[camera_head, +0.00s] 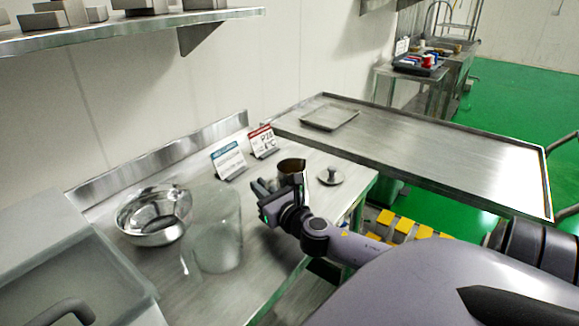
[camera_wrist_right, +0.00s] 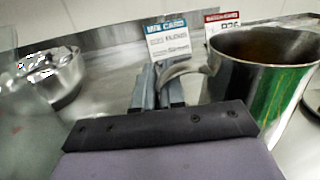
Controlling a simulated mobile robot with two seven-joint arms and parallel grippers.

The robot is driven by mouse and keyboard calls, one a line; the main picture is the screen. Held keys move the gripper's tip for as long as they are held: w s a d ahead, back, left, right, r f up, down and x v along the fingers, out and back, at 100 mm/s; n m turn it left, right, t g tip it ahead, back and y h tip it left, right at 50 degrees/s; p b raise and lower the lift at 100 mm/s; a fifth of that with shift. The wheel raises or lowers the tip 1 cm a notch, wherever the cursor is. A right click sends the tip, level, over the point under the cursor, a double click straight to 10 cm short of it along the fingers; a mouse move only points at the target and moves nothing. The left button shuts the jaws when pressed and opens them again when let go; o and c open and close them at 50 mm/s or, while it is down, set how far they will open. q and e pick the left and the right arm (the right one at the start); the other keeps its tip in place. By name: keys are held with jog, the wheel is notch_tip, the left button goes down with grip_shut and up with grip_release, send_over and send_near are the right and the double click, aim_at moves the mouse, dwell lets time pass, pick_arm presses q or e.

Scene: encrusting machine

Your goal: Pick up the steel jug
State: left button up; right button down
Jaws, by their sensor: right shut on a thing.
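The steel jug (camera_head: 292,167) is at the right part of the steel table, partly hidden behind my right gripper (camera_head: 268,193). In the right wrist view the jug (camera_wrist_right: 262,95) is large at the right, upright, with brown contents or a brown inner surface. Its curved handle (camera_wrist_right: 182,70) reaches left to the fingers of my right gripper (camera_wrist_right: 158,92). That gripper is shut on the jug's handle. I cannot tell whether the jug's base touches the table. My left gripper is out of view.
A clear container (camera_head: 216,230) and a steel bowl (camera_head: 152,217) stand left of the gripper. Two sign cards (camera_head: 228,160) stand behind. A small steel lid with a knob (camera_head: 331,177) lies right of the jug. A second table (camera_head: 430,150) extends right, holding a shallow tray (camera_head: 330,118).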

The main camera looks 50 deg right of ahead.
jog(key=shift+r, duration=0.25)
